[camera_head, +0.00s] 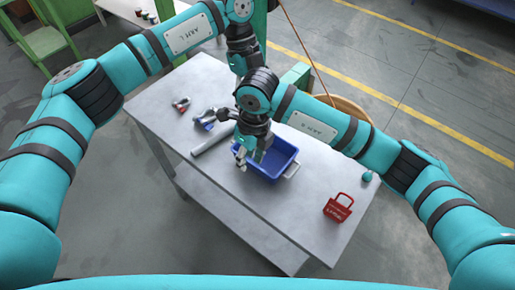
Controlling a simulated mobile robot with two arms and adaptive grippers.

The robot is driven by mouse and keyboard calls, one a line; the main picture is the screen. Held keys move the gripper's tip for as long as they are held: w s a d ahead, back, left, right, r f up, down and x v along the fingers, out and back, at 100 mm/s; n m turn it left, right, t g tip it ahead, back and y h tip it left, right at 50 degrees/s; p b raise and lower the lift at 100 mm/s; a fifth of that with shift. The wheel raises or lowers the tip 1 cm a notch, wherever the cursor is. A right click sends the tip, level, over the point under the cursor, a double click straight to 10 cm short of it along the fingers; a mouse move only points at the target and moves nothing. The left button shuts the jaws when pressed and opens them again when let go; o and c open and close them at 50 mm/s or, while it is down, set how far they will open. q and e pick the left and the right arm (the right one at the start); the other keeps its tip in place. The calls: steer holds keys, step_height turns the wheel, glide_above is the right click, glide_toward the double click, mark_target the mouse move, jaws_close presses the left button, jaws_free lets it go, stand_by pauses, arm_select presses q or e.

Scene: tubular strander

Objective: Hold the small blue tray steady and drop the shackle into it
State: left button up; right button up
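The small blue tray (284,152) stands on the grey table, with a pale handle (292,171) at its right end. My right gripper (245,160) points down at the tray's left end and covers part of it. Its fingers are small and overlap the tray's edge, so I cannot tell whether they grip it. My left gripper (224,115) is mostly hidden behind my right wrist, close to a metal shackle-like piece with blue on it (205,118). Whether they touch is unclear. A similar metal piece with red on it (182,104) lies further left.
A pale grey cylinder (211,141) lies left of the tray. A red handled item (339,207) and a small teal ball (367,176) are on the table's right part. The table (285,220) is clear in front of the tray. My arms cross closely above the tray.

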mark_target(260, 170)
steer(key=shift+n+t+h, duration=0.3)
steer(key=shift+t+h, duration=0.2)
steer(key=shift+h, duration=0.3)
steer(key=w+d+f, duration=0.1)
steer(key=f, duration=0.6)
steer(key=w+d+f, duration=0.1)
steer(key=f, duration=0.3)
steer(key=shift+w+d+f, duration=0.3)
steer(key=shift+w+d, duration=0.05)
jaws_close()
